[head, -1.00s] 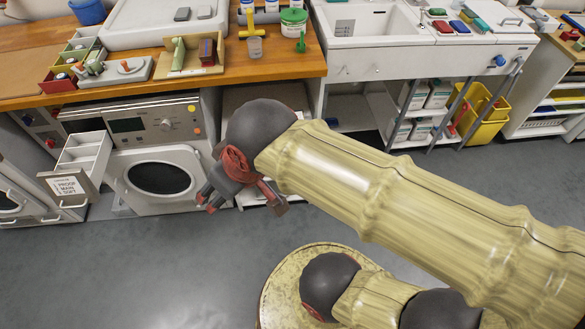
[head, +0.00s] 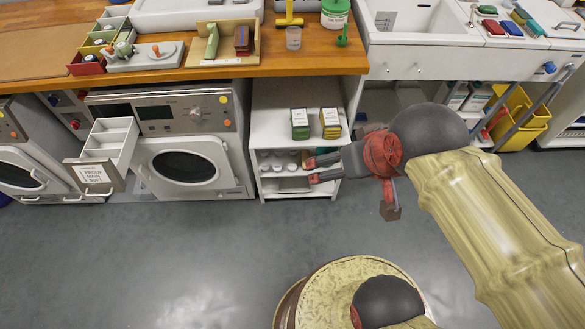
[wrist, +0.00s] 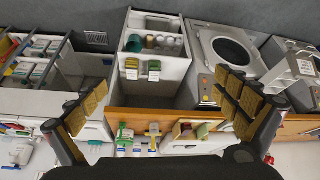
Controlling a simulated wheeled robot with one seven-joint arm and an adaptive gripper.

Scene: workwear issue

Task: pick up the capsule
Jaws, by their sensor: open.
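I cannot tell for certain which thing is the capsule. Small round blue-and-white pieces lie in the small coloured bins (head: 83,69) at the counter's left, and one of these may be it. My gripper (head: 313,170) is open and empty in front of the white shelf unit, below counter height and well right of the bins. In the wrist view my gripper (wrist: 162,80) has its two fingers spread wide with nothing between them. That view is upside down, with the shelf unit beyond the fingers.
The shelf unit (head: 275,105) holds a green box (head: 299,124), a yellow box (head: 330,123) and white pots below. A sink (head: 420,25) is at right. The floor in front is clear.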

